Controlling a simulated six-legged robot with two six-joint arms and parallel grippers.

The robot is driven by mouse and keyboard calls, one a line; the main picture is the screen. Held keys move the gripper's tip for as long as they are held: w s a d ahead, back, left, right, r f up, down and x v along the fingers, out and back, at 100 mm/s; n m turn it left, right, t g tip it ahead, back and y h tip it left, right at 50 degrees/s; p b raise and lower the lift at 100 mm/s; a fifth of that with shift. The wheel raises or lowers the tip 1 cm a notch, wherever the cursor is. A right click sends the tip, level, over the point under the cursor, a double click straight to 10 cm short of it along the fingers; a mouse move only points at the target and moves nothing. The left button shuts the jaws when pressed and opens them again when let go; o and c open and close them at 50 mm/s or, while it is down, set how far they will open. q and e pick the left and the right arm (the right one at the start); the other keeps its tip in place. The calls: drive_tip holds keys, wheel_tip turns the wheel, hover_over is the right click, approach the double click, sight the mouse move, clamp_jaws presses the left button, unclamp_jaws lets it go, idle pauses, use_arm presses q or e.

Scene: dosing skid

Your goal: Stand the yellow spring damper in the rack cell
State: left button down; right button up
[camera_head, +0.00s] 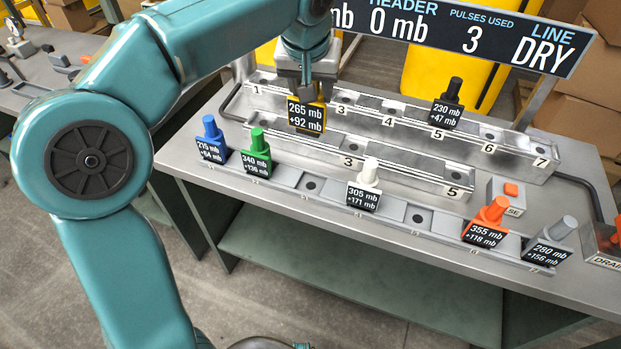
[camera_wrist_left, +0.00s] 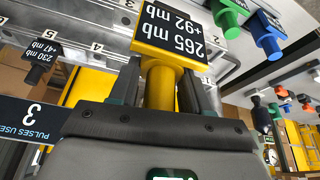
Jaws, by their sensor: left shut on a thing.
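The yellow spring damper (camera_head: 307,129), labelled 265 mb +92 mb, is in my left gripper (camera_head: 308,92), near the back rail (camera_head: 372,113) between number plates 1 and 3. It looks roughly upright. Its lower end is hidden behind its label, so I cannot tell if it touches the rail. In the left wrist view the damper's yellow stem (camera_wrist_left: 160,88) stands between the two fingers of my left gripper (camera_wrist_left: 160,80), which is shut on it. My right gripper is not in view.
A black damper (camera_head: 454,88) stands in the back rail near plate 5. The front rail (camera_head: 318,197) holds blue (camera_head: 210,127), green (camera_head: 258,139), white (camera_head: 370,171), orange (camera_head: 495,209) and grey (camera_head: 565,227) dampers, with empty sockets between. A sign (camera_head: 460,30) reads 0 mb, 3 pulses, DRY.

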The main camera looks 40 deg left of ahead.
use_arm(q)
wheel_tip(320, 180, down, 18)
drive_tip(key=b, duration=0.3)
drive_tip(key=shift+r, duration=0.2)
drive_tip(key=shift+s, duration=0.1)
drive_tip(key=shift+f+b, duration=0.1)
drive_tip(key=shift+b, duration=0.2)
drive_tip(key=c, duration=0.5)
unclamp_jaws()
